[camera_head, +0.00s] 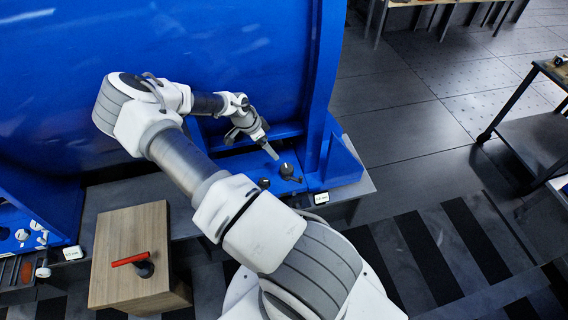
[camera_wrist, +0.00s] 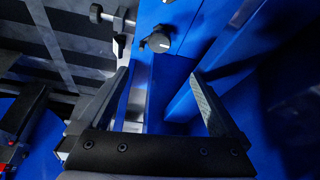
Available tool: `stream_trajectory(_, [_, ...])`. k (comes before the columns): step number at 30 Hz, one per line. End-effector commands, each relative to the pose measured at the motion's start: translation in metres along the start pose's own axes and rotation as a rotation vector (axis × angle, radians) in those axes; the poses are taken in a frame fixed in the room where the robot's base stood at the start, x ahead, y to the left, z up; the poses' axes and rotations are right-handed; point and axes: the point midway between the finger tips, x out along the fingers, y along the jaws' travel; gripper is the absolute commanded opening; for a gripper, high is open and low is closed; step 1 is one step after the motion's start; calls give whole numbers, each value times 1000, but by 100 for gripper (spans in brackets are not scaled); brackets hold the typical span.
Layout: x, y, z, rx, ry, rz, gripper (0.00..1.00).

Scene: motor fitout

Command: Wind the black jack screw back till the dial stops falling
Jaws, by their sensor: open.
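My gripper (camera_head: 270,151) is open and empty above the blue motor foot. In the wrist view its two fingers (camera_wrist: 160,74) stand apart, with blue metal between and beyond them. A black round head (camera_wrist: 96,13) on a metal rod, which looks like the jack screw, is beyond the left finger. In the head view a small black head (camera_head: 264,183) shows at the foot's front edge. A black knob with a lever (camera_head: 287,170) sits on the foot just below the gripper; it also shows in the wrist view (camera_wrist: 159,42). A small white readout (camera_head: 321,198) stands at right; its figures are unreadable.
A wooden box (camera_head: 130,232) with a red-handled tool (camera_head: 130,259) stands at front left. Another white readout (camera_head: 72,253) is at left by the other foot. The big blue housing (camera_head: 230,50) walls off the back. Open floor (camera_head: 400,110) lies to the right.

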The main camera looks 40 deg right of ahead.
Motion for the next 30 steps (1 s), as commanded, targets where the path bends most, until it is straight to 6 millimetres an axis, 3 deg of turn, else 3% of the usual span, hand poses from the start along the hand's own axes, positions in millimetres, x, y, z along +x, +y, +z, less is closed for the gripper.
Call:
stream_trajectory(21, [142,2,1,-2,-1,3,99])
stream_trajectory(30, [170,1,1,-3,-2,1,99])
